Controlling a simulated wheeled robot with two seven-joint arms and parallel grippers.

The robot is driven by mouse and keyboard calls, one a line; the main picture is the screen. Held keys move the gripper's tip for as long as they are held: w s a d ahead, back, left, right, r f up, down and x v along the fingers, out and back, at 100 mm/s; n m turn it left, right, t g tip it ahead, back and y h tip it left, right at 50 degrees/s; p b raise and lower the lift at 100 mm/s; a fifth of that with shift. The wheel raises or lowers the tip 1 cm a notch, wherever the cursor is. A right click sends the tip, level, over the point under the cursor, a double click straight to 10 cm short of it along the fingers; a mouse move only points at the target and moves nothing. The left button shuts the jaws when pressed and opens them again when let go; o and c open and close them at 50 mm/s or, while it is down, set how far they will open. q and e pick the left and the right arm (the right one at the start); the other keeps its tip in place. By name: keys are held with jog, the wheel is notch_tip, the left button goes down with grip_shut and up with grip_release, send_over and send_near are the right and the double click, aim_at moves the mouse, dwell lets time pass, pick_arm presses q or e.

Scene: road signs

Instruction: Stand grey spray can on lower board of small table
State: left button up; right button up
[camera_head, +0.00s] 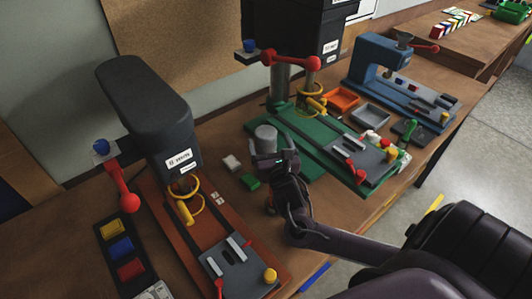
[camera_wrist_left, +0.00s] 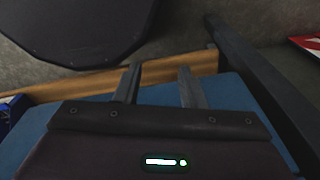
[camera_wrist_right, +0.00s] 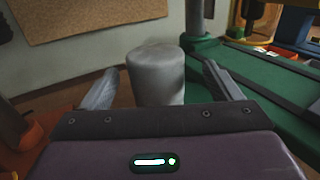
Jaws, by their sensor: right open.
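A plain grey cylinder, which looks like the grey spray can (camera_head: 265,137), stands upright on the workbench by the green drill press base. My right gripper (camera_head: 275,153) is open just in front of it. In the right wrist view the grey spray can (camera_wrist_right: 157,78) shows between the two spread fingers of my right gripper (camera_wrist_right: 160,85), with gaps on both sides; its lower end is hidden by the gripper body. My left gripper (camera_wrist_left: 160,75) shows only in its wrist view, its fingers apart with nothing between them. I cannot make out the small table for certain.
A green drill press base (camera_head: 325,140) is right of the can; an orange-brown machine base (camera_head: 205,225) is to the left. A blue surface (camera_wrist_left: 240,98) lies under my left gripper.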

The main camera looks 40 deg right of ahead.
aim_at(265, 133)
jog(key=p+x, duration=0.1)
jog(key=x, duration=0.1)
jog(key=p+x, duration=0.1)
jog(key=x, duration=0.1)
jog(key=shift+w+a, duration=0.15)
jog(key=shift+w, duration=0.15)
jog(key=shift+w+f, duration=0.1)
jog(key=shift+w, duration=0.2)
jog(key=shift+s, duration=0.1)
jog(key=shift+c, duration=0.5)
jog(key=shift+c, duration=1.3)
grip_shut()
